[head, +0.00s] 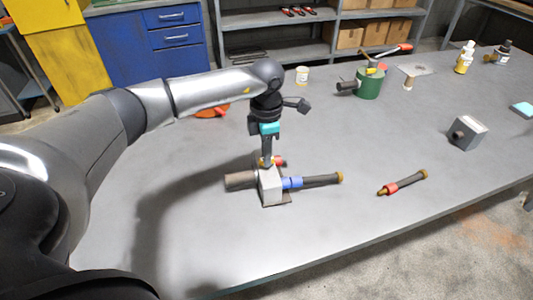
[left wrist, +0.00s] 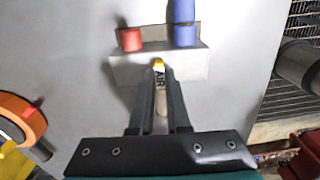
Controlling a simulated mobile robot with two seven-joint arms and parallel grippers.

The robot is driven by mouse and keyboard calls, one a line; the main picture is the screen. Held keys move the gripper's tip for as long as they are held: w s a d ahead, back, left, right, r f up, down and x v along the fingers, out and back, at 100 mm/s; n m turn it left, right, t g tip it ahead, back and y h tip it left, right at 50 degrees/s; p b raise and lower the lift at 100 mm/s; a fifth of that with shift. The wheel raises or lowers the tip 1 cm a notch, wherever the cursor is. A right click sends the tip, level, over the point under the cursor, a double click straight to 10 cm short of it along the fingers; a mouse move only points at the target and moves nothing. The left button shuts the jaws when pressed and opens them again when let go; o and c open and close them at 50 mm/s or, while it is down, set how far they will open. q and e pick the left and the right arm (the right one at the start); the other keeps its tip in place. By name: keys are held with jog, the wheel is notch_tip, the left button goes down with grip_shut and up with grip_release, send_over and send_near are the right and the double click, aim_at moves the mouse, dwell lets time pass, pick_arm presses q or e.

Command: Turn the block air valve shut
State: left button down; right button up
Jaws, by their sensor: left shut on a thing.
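The grey air block (head: 271,188) stands on the table near its front middle. A blue-sleeved dark hose (head: 310,181) with a brass end is at its right, and a dark cylinder (head: 241,180) is at its left. In the left wrist view the block (left wrist: 190,68) shows a red port (left wrist: 130,39) and a blue port (left wrist: 184,22). The yellow-tipped valve lever (left wrist: 159,76), marked AIR, is between my left gripper's fingers. My left gripper (head: 266,163) points down over the block, shut on the lever. The fingers hide part of the lever. My right gripper is out of view.
A red-sleeved hose (head: 403,183) lies loose to the right. A grey block with a port (head: 467,132) stands farther right. A green canister (head: 368,82) and a small jar (head: 302,76) stand behind. An orange object (head: 212,112) lies behind my left arm. The front table is mostly clear.

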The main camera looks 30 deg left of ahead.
pick_arm(q)
jog(key=shift+r, duration=0.1)
jog(key=c, duration=0.9)
grip_release()
notch_tip(320, 180, up, 15)
jog(key=shift+r+p, duration=0.1)
jog(key=shift+p, duration=0.2)
